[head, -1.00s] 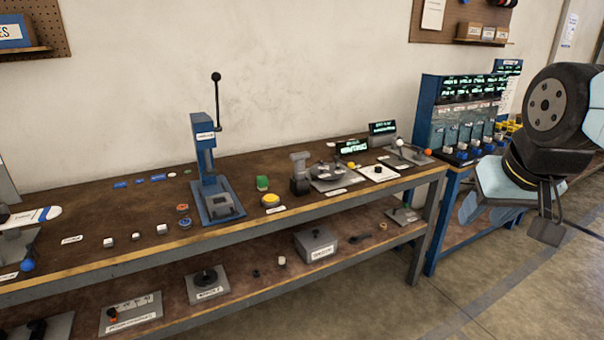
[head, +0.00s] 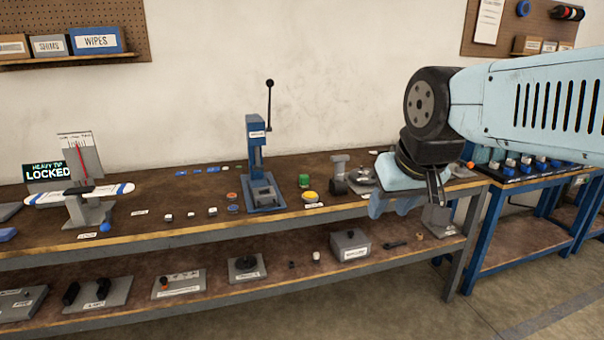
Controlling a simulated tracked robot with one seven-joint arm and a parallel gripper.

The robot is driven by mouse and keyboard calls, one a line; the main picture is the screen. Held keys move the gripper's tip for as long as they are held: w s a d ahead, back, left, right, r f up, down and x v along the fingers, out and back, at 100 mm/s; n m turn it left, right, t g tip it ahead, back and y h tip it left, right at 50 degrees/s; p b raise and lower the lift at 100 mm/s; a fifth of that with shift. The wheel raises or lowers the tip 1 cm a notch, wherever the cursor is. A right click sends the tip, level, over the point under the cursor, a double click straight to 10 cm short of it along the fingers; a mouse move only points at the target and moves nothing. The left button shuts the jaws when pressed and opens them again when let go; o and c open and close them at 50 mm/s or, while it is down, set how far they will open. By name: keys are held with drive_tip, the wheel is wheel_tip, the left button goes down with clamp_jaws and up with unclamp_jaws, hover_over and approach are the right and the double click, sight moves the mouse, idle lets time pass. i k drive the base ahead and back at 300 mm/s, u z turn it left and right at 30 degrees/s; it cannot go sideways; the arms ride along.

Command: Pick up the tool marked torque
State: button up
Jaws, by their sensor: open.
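I cannot read the word torque on any label from here, so I cannot tell which thing is the marked tool. A small dark tool-like piece (head: 397,244) lies on the lower shelf at the right. Several blue and white pieces (head: 527,163) stand on the blue rack at the far right, with their marks too small to read. My gripper (head: 410,205) is open and looks empty. It hangs in front of the workbench's right end and hides part of its top. Its fingertips are only partly clear.
The long workbench (head: 180,234) has a blue lever press (head: 257,160), a LOCKED display (head: 48,172) and several small parts. Its lower shelf holds a grey labelled box (head: 350,245) and several grey plates. A blue bench (head: 520,235) stands at right. The floor in front is open.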

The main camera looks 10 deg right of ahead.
sight(340, 160)
drive_tip(key=u, duration=0.2)
drive_tip(key=i, duration=1)
drive_tip(key=z, duration=0.1)
